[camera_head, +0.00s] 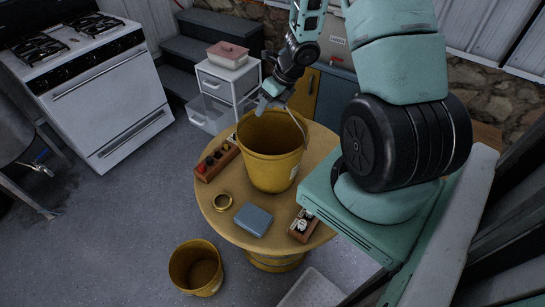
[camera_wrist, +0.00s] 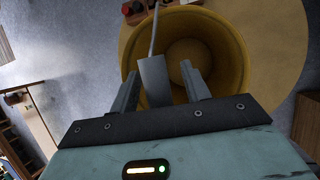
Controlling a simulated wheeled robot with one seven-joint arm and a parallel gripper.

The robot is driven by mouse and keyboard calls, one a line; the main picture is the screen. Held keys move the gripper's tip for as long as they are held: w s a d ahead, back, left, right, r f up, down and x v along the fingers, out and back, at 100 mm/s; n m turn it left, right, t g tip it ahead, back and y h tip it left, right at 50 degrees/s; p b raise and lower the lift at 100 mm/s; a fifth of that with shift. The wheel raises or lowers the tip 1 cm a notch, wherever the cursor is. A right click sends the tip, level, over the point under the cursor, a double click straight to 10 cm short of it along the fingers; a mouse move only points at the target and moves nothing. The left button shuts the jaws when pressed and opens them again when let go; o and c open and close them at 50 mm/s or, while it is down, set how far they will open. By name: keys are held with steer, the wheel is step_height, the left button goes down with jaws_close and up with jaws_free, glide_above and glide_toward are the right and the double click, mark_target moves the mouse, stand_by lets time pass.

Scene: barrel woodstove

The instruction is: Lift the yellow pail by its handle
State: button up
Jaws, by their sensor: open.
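The yellow pail (camera_head: 270,150) stands upright on the round table, open at the top. Its thin wire handle (camera_head: 300,122) is raised and arcs above the right rim. My gripper (camera_head: 266,97) is above the pail's far rim, near the handle's upper end. In the wrist view the pail (camera_wrist: 232,55) lies below my open gripper (camera_wrist: 162,75). A grey flat piece (camera_wrist: 153,78), seemingly the handle's grip, lies between the two fingers, with a thin rod running up from it. Whether the fingers touch it, I cannot tell.
The round table (camera_head: 225,205) also holds a wooden box of small items (camera_head: 217,160), a brass ring (camera_head: 222,202), a blue box (camera_head: 253,219) and a small tray (camera_head: 303,226). Another yellow bucket (camera_head: 195,268) stands on the floor. A white drawer cart (camera_head: 225,85) stands behind.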

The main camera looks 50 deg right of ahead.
jaws_close()
